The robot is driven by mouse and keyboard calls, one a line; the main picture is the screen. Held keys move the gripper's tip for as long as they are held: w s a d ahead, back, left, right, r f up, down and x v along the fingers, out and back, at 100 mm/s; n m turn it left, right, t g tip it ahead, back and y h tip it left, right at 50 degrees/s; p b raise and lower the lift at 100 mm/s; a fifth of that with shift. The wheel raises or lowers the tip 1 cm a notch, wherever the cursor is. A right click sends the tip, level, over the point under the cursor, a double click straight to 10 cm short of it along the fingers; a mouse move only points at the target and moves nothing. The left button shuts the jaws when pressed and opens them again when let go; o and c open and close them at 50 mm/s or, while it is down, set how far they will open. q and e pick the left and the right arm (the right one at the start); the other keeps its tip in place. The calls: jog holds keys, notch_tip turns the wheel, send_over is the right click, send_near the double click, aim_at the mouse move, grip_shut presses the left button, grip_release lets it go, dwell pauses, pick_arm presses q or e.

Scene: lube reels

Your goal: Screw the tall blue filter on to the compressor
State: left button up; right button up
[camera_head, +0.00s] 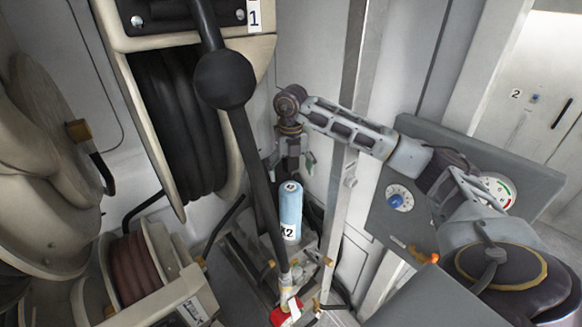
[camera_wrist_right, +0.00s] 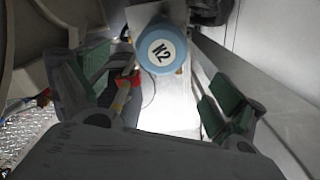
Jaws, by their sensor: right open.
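The tall blue filter (camera_head: 290,206) is a light blue cylinder with a white label band ending in 2. It stands upright low in the middle of the head view. In the right wrist view its round labelled cap (camera_wrist_right: 161,49) faces the camera. My right gripper (camera_head: 296,162) hangs above the filter in the head view, apart from it. In the right wrist view my right gripper (camera_wrist_right: 150,95) is open and empty, its green pads either side, with the cap seen farther off between and above them. I cannot tell which part is the compressor. My left gripper is not in view.
A large reel of black hose (camera_head: 175,125) and a long black lever (camera_head: 245,140) stand left of the filter. A grey panel (camera_head: 455,195) with a blue knob is on the right. A red part (camera_head: 285,316) lies below the filter. A metal post stands right of it.

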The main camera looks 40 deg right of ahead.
aim_at(289, 199)
notch_tip(289, 199, down, 12)
jog(key=shift+f+p, duration=0.1)
jog(key=shift+p, duration=0.9)
jog(key=shift+c, duration=0.4)
jog(key=c, duration=1.3)
jog(key=shift+w+a+m, duration=0.1)
jog(key=shift+a+m, duration=0.05)
jog(key=shift+m, duration=2.45)
jog(key=shift+c, duration=0.2)
jog(key=shift+p, duration=0.3)
jog(key=shift+w+a+m+p, duration=0.15)
jog(key=shift+m+p, duration=0.2)
jog(key=shift+m, duration=2.25)
